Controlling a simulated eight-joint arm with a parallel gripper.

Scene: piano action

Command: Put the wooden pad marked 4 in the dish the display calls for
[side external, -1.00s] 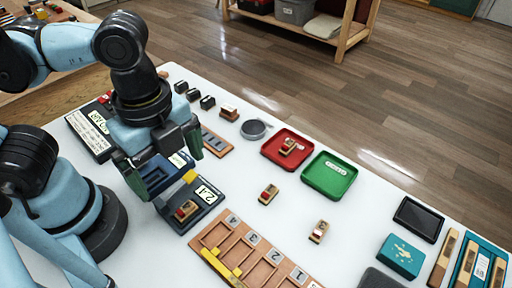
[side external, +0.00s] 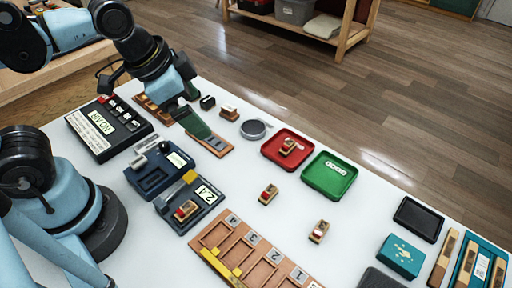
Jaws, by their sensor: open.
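My gripper (side external: 193,112) is at the back left, above a brown slotted strip, with its dark green fingers apart and nothing seen between them. Small wooden pads with red tops stand on the white table at the middle (side external: 268,194), front right (side external: 318,231) and back (side external: 229,113). Another pad (side external: 186,211) sits on a dark blue device whose display (side external: 205,193) reads something like 2.4. A red dish (side external: 270,155) holds one pad (side external: 288,146). I cannot read a 4 on any pad.
A wooden rack (side external: 228,262) has slots labelled 4 to 1. A black box (side external: 88,140) has a lit display, hard to read. A dark blue tray (side external: 152,181), round grey tin (side external: 253,129), black tray (side external: 418,219) and teal box (side external: 400,256) stand around. The table around the middle pads is clear.

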